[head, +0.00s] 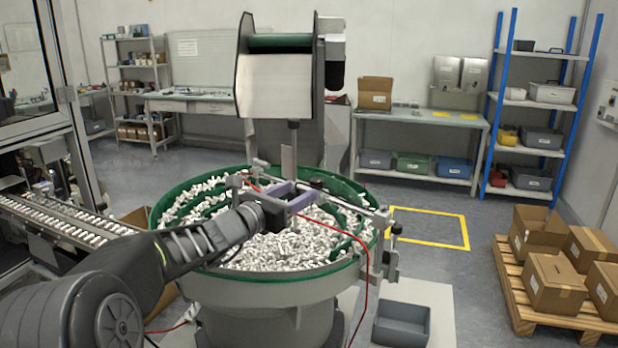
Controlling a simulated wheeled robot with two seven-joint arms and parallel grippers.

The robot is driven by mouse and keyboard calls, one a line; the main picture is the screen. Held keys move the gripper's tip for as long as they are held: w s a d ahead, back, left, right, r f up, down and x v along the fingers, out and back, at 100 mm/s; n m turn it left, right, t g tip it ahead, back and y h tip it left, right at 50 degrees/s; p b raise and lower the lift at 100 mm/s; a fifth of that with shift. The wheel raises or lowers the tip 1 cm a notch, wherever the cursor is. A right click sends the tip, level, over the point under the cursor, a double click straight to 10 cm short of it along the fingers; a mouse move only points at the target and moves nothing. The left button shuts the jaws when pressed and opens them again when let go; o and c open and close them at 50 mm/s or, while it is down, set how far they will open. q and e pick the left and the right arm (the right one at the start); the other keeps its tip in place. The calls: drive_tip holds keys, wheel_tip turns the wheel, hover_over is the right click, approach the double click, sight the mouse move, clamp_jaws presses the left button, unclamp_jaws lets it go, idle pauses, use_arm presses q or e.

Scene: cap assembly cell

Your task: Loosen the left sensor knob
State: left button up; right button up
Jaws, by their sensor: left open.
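A feeder bowl with a green rim (190,284) is full of small white and grey caps. A metal sensor rail (345,200) crosses above the bowl, with a small bracket (235,182) and red cable at its left end. The left sensor knob is too small to make out and may be hidden behind my gripper. My left gripper (306,188), with purple-grey fingers, is open over the bowl, close to the rail's middle. I cannot tell whether it touches anything there. My right gripper is out of view.
A hopper (274,85) stands behind the bowl. A conveyor track (65,226) lies at left. A grey bin (402,324) sits on the floor, and boxes on a pallet (520,300) stand at right. The floor between is clear.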

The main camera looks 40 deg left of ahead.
sight(312, 184)
use_arm(q)
drive_tip(key=shift+w+d+r, duration=0.15)
drive_tip(key=shift+d, duration=0.1)
drive_tip(key=w+p, duration=0.2)
drive_tip(key=w, duration=0.5)
drive_tip(key=shift+w+d, duration=0.1)
drive_tip(key=shift+w, duration=0.05)
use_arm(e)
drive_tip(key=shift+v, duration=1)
use_arm(q)
drive_tip(key=shift+c, duration=0.4)
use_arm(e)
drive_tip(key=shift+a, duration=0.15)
use_arm(q)
clamp_jaws()
